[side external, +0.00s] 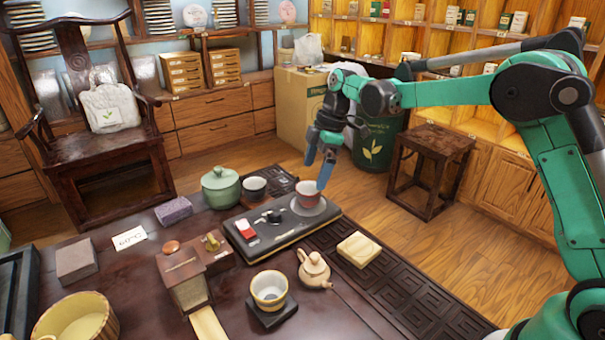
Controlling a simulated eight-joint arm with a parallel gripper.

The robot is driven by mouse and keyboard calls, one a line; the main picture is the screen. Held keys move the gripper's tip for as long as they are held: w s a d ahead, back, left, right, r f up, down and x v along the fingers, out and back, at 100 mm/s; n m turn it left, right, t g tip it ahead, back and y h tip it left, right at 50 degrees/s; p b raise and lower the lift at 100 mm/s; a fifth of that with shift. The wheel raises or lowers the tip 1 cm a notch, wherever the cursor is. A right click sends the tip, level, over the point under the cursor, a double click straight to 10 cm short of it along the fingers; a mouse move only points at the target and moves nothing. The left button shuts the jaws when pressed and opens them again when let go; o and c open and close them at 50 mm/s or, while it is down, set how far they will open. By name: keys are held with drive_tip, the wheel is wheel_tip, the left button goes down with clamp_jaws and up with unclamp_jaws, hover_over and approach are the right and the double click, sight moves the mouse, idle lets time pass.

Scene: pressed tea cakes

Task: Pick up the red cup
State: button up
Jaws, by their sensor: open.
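My gripper (317,172), with blue fingers, is open and points down just above the cup. One finger hangs at the cup's right side, and the other is above and behind its rim. I cannot tell whether either finger touches the cup.
A green lidded pot (221,188) and a dark cup (254,187) stand left of the red cup. A small clay teapot (314,270), a cream bowl (269,290) and a pale block (359,249) are nearer the front. A wooden stool (437,140) stands behind the table.

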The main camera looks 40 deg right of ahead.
sight(309, 189)
drive_tip(key=shift+x, duration=2.8)
drive_tip(key=c, duration=1.3)
drive_tip(key=shift+r, duration=0.1)
